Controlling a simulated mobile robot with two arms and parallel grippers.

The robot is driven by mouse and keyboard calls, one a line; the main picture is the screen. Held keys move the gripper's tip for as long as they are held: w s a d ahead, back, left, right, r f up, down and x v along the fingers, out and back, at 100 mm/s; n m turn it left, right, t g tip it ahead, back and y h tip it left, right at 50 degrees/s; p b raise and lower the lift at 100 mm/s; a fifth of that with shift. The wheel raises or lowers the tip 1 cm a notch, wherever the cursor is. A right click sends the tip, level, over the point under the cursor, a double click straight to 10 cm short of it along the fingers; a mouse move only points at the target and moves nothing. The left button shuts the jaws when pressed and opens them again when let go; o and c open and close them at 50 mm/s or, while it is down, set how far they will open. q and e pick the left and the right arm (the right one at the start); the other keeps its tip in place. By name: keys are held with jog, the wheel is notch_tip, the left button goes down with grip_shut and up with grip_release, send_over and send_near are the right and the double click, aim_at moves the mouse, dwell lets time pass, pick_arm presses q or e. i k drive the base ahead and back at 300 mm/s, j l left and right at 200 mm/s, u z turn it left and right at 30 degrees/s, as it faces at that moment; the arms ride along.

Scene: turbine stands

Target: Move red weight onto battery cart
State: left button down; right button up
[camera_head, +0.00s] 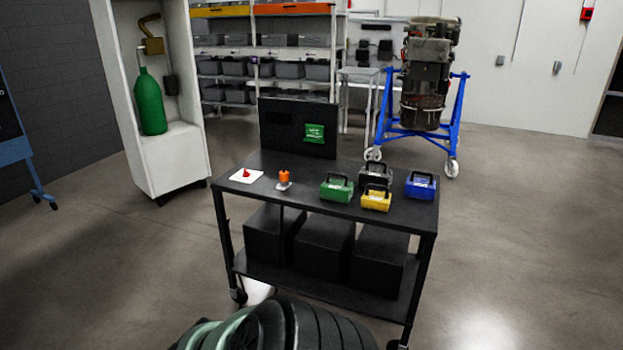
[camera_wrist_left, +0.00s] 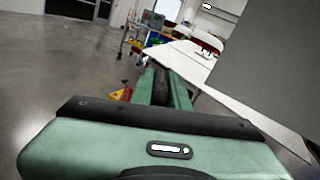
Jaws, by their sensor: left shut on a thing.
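A black cart (camera_head: 322,196), which looks like the battery cart, stands ahead in the head view. Its top holds handled block weights: green (camera_head: 337,188), yellow (camera_head: 376,199), blue (camera_head: 420,187) and black (camera_head: 374,176). I cannot make out a red weight on it. My left gripper (camera_wrist_left: 158,72) shows in the left wrist view, with its green and black fingers closed together. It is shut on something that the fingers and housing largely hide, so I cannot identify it. My right gripper is not in view.
On the cart's left lie a white card with a red piece (camera_head: 246,175) and a small orange object (camera_head: 284,178). Large black boxes (camera_head: 324,243) fill the lower shelf. A white cabinet (camera_head: 176,160) and blue engine stand (camera_head: 455,125) are behind. Floor right of the cart is clear.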

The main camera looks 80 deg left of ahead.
aim_at(406, 208)
jog(key=i+j+u, duration=0.1)
jog(key=j+u, duration=0.25)
jog(key=i+j+u, duration=0.2)
jog(key=j+u, duration=0.15)
jog(key=i+j+u, duration=0.2)
jog(key=j+u, duration=0.2)
jog(key=i+j+u, duration=0.2)
jog(key=u, duration=0.15)
jog(key=i+j, duration=0.7)
jog(key=i, duration=0.15)
jog(key=k+u, duration=0.05)
